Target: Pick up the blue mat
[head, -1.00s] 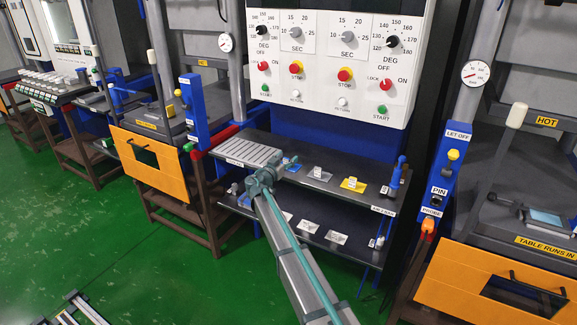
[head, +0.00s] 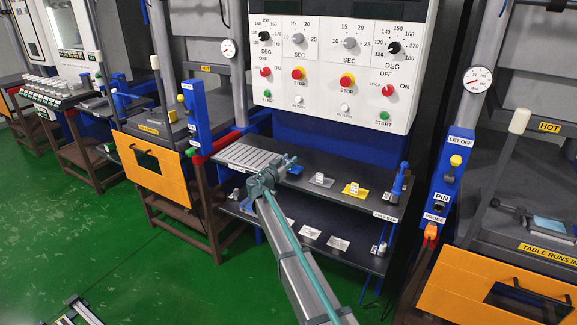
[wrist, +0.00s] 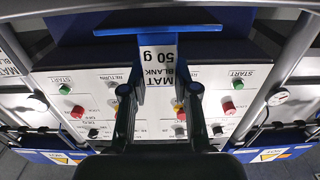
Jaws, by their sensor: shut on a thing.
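The blue mat (wrist: 145,29) shows in the wrist view as a thin blue edge above a blue stem with a white label reading MAT BLANK 50 g, upside down. My gripper (wrist: 157,92) has its two dark fingers shut on the stem, one on each side. In the head view, my gripper (head: 283,167) is over the upper shelf, by the right end of the ribbed grey plate. A bit of the blue mat (head: 296,169) shows just right of it; my gripper hides the rest. I cannot tell whether the mat is clear of the shelf.
On the upper shelf (head: 375,206), a grey mat (head: 320,180) and a yellow mat (head: 355,190) lie to the right. The ribbed plate (head: 240,157) is at the left. Several pale pieces (head: 310,233) lie on the lower shelf. The control panel (head: 330,60) stands behind.

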